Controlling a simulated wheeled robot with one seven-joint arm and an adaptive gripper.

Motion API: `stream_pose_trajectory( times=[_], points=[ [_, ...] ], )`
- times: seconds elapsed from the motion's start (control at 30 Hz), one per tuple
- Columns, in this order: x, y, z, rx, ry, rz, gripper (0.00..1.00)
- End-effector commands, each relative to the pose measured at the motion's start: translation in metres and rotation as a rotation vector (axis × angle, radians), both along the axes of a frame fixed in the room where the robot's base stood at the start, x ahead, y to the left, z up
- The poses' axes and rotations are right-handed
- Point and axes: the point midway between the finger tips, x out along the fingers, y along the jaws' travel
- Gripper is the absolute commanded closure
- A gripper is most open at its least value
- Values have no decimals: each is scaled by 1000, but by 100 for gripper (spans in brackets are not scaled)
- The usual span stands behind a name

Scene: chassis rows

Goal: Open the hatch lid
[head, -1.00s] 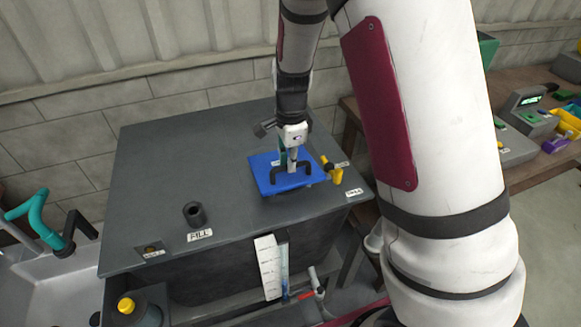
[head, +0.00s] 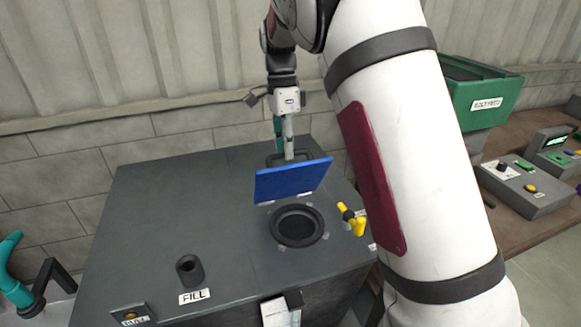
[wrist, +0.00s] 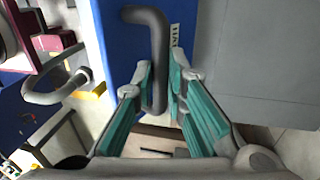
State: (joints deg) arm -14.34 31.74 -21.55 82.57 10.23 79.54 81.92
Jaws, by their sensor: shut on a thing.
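The blue hatch lid (head: 292,182) is tilted up on the dark grey tank top (head: 140,215). The round black hatch opening (head: 297,227) shows in front of it. The lid's dark handle (head: 272,159) is on its far side, mostly hidden behind the lid in the head view. In the wrist view the handle (wrist: 155,45) stands out from the blue lid (wrist: 203,15). My gripper (wrist: 160,95), with teal finger pads, is shut on the handle. In the head view my gripper (head: 286,140) is just behind the lid's upper edge.
A black fill neck (head: 188,270) stands at the front left of the tank top. A yellow-handled valve (head: 351,219) is right of the opening. A green bin (head: 478,95) and a control box (head: 528,190) are on the bench at right.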

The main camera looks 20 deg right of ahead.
Motion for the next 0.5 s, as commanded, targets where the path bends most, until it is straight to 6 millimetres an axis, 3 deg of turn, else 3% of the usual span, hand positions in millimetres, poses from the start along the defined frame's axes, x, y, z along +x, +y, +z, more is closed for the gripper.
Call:
stream_pose_trajectory(
  times=[0.03, 0.5],
  points=[
    [13, 0, -12, -2, 6, 2, 100],
    [83, 0, -25, 0, 18, 3, 100]
  ],
)
